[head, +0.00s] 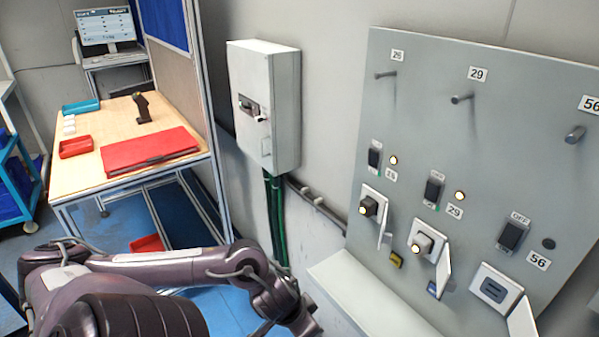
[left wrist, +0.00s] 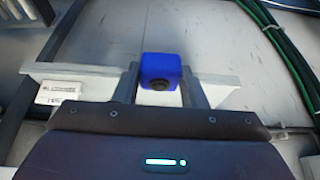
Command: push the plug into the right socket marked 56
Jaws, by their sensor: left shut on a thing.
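A blue plug (left wrist: 161,68) with a dark round end facing the camera sits between the fingers of my left gripper (left wrist: 160,75) in the left wrist view. The gripper is shut on it. In the head view my left arm reaches in along the bottom, and its gripper and the plug are hidden below the edge. The socket marked 56 (head: 495,291) is at the lower right of the grey panel, empty, with its white lid open. My right gripper is out of view.
The switch (head: 512,236) above socket 56 is labelled OFF. A grey ledge (head: 360,295) juts out left of the panel's foot. A wall box (head: 265,100) hangs further left.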

